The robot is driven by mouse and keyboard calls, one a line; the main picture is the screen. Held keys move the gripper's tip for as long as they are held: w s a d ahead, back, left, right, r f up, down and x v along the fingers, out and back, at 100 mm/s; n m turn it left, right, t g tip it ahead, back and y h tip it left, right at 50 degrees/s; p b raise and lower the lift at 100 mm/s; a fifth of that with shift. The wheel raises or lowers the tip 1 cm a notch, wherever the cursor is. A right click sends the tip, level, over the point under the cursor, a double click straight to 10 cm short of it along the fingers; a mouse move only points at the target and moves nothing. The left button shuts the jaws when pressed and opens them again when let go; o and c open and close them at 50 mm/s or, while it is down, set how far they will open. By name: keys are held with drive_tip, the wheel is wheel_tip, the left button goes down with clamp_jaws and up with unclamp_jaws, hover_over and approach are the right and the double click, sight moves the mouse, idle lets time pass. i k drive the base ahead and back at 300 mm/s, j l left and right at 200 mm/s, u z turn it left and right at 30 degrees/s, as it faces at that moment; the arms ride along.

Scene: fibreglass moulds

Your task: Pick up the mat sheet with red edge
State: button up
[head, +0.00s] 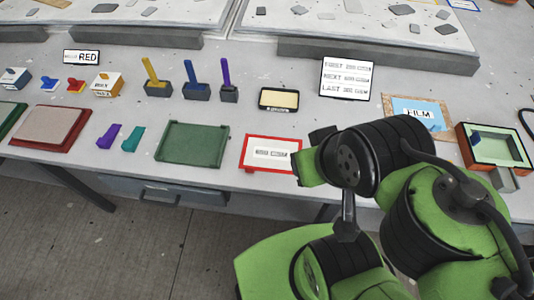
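A flat white sheet with a red edge (257,163) lies near the front edge of the table, left of my arm. It bears a small printed label. My gripper (308,158) is just right of the sheet, with its tip close to or over the sheet's right edge. I cannot tell whether it touches the sheet. The fingers are seen small and partly hidden by my arm, so their opening is unclear. Nothing is visibly held.
A green tray (192,145) lies left of the sheet. Purple (109,136) and teal (132,138) pieces and a red-based mould (60,128) lie farther left. A framed yellow pad (278,99) and a sign (347,78) stand behind. A green-lined box (495,147) is at right.

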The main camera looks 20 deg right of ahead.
sight(259, 152)
drive_tip(key=i+j, duration=0.1)
drive_tip(key=j, duration=0.25)
drive_tip(key=i+j+z, duration=0.15)
drive_tip(key=j, duration=0.2)
drive_tip(key=i+j, duration=0.1)
drive_tip(key=j, duration=0.25)
drive_tip(key=i+j+z, duration=0.1)
drive_tip(key=j, duration=0.25)
